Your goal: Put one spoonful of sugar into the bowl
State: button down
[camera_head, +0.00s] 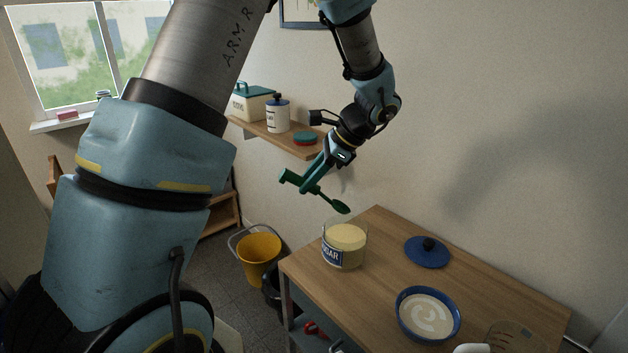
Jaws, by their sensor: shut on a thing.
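My gripper (313,182) is shut on a green spoon (331,200). The spoon's head hangs down to the right, above the sugar jar (344,246) and apart from it. I cannot tell whether the spoon holds any sugar. The jar is clear, without a lid, labelled SUGAR, and filled with pale yellow contents; it stands at the table's far left corner. The blue bowl (428,315) sits nearer the front of the table, right of the jar, with a whitish swirled content inside.
A blue lid with a dark knob (428,252) lies on the wooden table (385,285) behind the bowl. A clear measuring vessel (515,338) is at the front right. A wall shelf (285,138) with containers is behind my gripper. A yellow bucket (259,250) stands on the floor.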

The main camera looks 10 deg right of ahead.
aim_at(317, 193)
jog(key=shift+s+d+f+b, duration=0.1)
jog(key=shift+d+f+b, duration=0.25)
jog(key=shift+f, duration=0.45)
jog(key=shift+d+f+b, duration=0.3)
jog(key=shift+f+b, duration=0.15)
jog(key=shift+f, duration=0.3)
jog(key=shift+s+d+f+b, duration=0.1)
jog(key=shift+d+f+b, duration=0.25)
jog(key=shift+f, duration=0.45)
jog(key=shift+f+b, duration=2.1)
jog(key=shift+f, duration=0.55)
jog(key=shift+r+p, duration=1.95)
jog(key=shift+r, duration=0.8)
jog(key=a+h, duration=0.1)
jog(key=a+h+p, duration=0.1)
jog(key=h, duration=0.1)
jog(key=a+h, duration=0.1)
jog(key=shift+w+r+g+h, duration=0.15)
jog(key=shift+r+g+h, duration=0.15)
jog(key=shift+r, duration=0.1)
jog(key=shift+a+n+h+p, duration=0.1)
jog(key=shift+n+h+p, duration=0.2)
jog(key=shift+p, duration=0.15)
